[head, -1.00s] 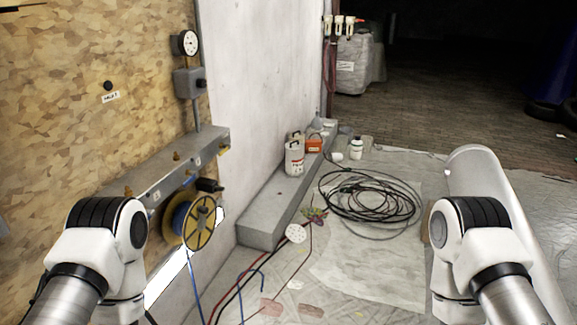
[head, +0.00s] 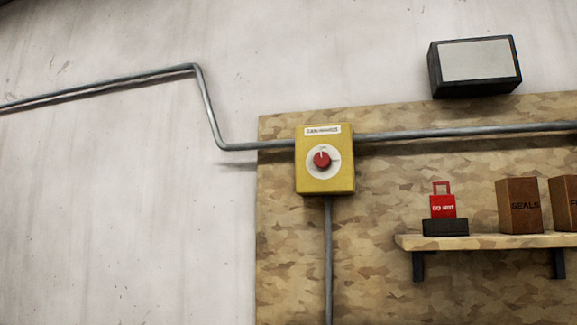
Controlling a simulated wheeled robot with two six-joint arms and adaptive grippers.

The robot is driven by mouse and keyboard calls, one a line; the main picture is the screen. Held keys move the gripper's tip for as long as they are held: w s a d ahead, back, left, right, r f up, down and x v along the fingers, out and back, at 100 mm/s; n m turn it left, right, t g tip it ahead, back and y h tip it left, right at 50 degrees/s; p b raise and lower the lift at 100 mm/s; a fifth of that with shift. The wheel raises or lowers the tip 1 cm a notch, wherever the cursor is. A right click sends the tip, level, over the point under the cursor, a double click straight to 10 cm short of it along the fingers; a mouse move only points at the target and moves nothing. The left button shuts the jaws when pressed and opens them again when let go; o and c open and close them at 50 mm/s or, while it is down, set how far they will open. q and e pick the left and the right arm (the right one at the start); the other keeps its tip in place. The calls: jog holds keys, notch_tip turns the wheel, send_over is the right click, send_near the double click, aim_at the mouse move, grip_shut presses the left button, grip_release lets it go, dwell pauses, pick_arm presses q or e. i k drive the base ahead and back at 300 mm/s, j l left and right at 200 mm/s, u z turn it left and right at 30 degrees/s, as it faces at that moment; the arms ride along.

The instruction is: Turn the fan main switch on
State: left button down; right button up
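A yellow switch box (head: 325,180) is fixed on the wooden wall board in the head view, a little right of the middle. It has a round red knob (head: 321,160) on a white dial and a white label (head: 322,130) above, whose small print I cannot read for sure. The knob's pointer mark looks turned upward. Neither of my grippers is in the view.
A grey conduit (head: 210,110) runs along the wall to the box, and another drops below it. On the right a wooden shelf (head: 490,241) holds a red lock-shaped item (head: 442,207) on a dark base and brown boxes (head: 519,205). A dark wall unit (head: 476,62) hangs above.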

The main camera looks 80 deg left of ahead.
aim_at(322, 160)
jog(key=u, duration=2.15)
